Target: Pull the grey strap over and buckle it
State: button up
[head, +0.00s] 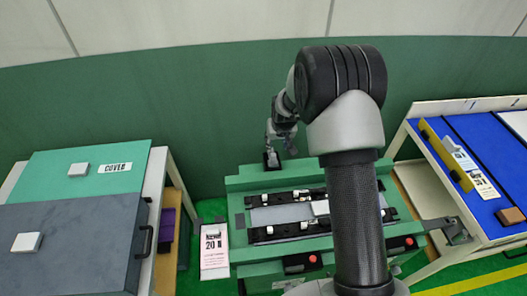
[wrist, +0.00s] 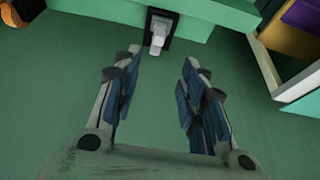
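My gripper (head: 277,140) is open and empty at the back left of the green fixture (head: 250,181). In the wrist view its blue-padded fingers (wrist: 160,75) stand well apart. Just beyond the fingertips a pale upright tab (wrist: 159,31) stands on a dark block at the fixture's edge; the dark block also shows in the head view (head: 271,160). I cannot tell whether this tab is the strap's end. A grey strip-like piece (head: 455,231) sticks out from the fixture's right side. My arm hides part of the fixture, and no strap is clearly visible across it.
A grey panel with black clips (head: 280,213) lies on the fixture. Red buttons (head: 312,258) are at its front. A cabinet with a green cover (head: 50,175) stands left, and a blue-topped bench (head: 475,150) right. A "20 N" card (head: 213,243) lies left of the fixture.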

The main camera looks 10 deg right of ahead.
aim_at(274, 156)
jog(key=b+x, duration=0.4)
jog(key=x, duration=1.3)
jog(key=shift+w+d+f, duration=0.1)
jog(key=shift+f, duration=0.1)
jog(key=shift+c, duration=0.3)
grip_shut()
